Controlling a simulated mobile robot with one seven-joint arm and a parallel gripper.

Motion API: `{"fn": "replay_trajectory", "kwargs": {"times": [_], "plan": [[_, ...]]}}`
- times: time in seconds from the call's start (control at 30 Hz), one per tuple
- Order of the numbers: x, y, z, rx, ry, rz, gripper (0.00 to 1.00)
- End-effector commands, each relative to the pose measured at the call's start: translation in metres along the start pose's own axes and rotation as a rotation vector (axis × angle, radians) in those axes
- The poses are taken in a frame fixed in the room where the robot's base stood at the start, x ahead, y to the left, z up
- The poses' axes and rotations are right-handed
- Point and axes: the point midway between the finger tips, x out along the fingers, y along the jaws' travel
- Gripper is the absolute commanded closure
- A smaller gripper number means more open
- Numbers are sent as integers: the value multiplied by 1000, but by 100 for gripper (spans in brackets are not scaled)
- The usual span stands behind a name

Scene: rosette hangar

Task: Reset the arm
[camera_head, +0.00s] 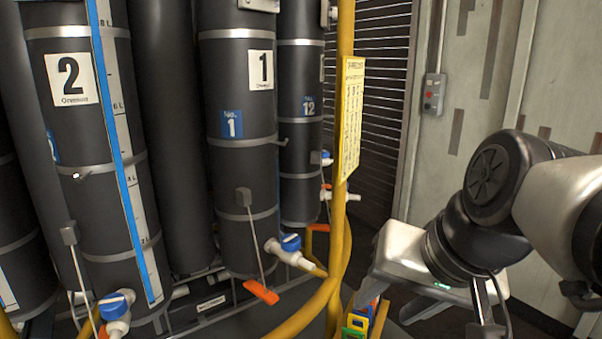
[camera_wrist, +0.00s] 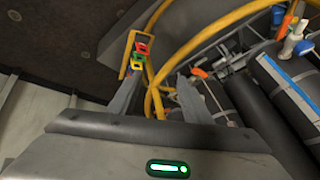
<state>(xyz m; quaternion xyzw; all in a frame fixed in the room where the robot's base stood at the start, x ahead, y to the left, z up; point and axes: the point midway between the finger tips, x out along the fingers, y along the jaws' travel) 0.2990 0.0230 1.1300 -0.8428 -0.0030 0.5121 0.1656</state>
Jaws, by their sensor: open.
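My arm enters from the right in the camera_head view and ends in my pale gripper there. In the camera_wrist view my gripper (camera_wrist: 157,90) has its two grey fingers spread apart, with nothing held between them. Yellow pipes or hoses show beyond the gap. Small red, yellow and green tags (camera_wrist: 139,60) appear close to the left fingertip; I cannot tell whether they touch it. The same coloured tags (camera_head: 360,318) show below my gripper in the camera_head view.
Tall dark cylinders (camera_head: 233,170) with blue-handled valves (camera_head: 290,242) and orange levers (camera_head: 261,292) stand at left. A yellow pipe (camera_head: 346,110) carrying a yellow chart (camera_head: 351,115) rises beside my gripper. A pale wall (camera_head: 480,90) with a switch box (camera_head: 433,94) stands behind.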

Motion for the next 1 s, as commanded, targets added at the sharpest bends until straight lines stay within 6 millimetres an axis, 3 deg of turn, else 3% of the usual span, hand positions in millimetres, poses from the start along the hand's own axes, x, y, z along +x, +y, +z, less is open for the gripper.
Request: {"fn": "replay_trajectory", "kwargs": {"times": [0.17,0.2,0.47,0.73,0.83,1.0], "plan": [[25,42,43,-301,15,183,55],[6,35,31,-296,17,181,55],[-45,18,5,-285,14,178,55],[-111,-4,-27,-283,13,177,55],[-123,-8,-33,-283,13,177,55],[-127,-9,-35,-283,13,176,55]]}}
